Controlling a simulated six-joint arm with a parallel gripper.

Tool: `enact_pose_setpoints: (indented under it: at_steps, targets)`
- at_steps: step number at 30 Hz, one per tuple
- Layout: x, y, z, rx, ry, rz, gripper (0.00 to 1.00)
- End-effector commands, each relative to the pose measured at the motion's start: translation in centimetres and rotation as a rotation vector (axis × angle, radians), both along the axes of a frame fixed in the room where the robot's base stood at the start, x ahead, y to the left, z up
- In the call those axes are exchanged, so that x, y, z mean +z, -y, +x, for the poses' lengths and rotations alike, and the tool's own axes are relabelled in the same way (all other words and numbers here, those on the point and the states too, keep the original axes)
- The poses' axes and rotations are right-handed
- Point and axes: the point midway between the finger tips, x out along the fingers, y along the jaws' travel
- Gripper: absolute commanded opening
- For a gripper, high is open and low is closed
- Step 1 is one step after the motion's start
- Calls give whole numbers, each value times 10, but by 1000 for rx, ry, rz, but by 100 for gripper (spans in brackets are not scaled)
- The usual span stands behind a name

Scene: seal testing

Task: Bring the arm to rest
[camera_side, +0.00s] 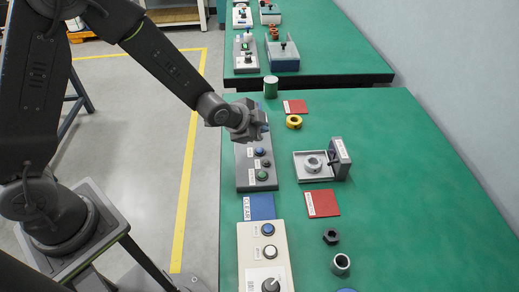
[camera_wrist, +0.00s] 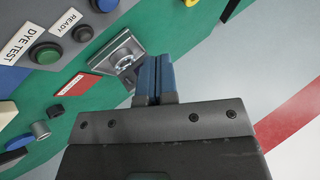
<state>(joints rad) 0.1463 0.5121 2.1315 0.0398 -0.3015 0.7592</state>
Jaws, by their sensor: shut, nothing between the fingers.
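My gripper (camera_wrist: 154,78) is shut and empty, its blue fingers side by side in the wrist view. In the side view my arm reaches from the left over the table, and my gripper (camera_side: 258,134) hangs near the grey button panel (camera_side: 256,178). The fingertips are hard to make out there. A metal fixture (camera_side: 339,160) with a grey ring (camera_side: 312,164) on its plate stands to the right of my gripper. The fixture also shows in the wrist view (camera_wrist: 121,62), beyond the fingers.
The green table (camera_side: 410,210) is bare on its right. A white button panel (camera_side: 250,251) stands in front.

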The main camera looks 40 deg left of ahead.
Motion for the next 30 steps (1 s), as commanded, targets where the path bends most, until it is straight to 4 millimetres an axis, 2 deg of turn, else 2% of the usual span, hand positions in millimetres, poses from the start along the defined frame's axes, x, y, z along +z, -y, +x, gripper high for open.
enact_pose_setpoints:
  at_steps: [4, 7, 11, 13, 17, 21, 25, 30]
  targets:
    - [1, 0, 0, 1, 0, -1, 0]
    - [12, -3, -3, 23, -5, -15, 0]
    - [48, -13, -17, 94, -36, -61, 0]
    - [72, -21, -31, 153, -62, -97, 0]
    - [113, -34, -65, 268, -118, -167, 0]
    - [149, -48, -110, 396, -172, -243, 0]
    - [174, -58, -156, 516, -220, -313, 0]
    - [191, -67, -214, 662, -279, -392, 0]
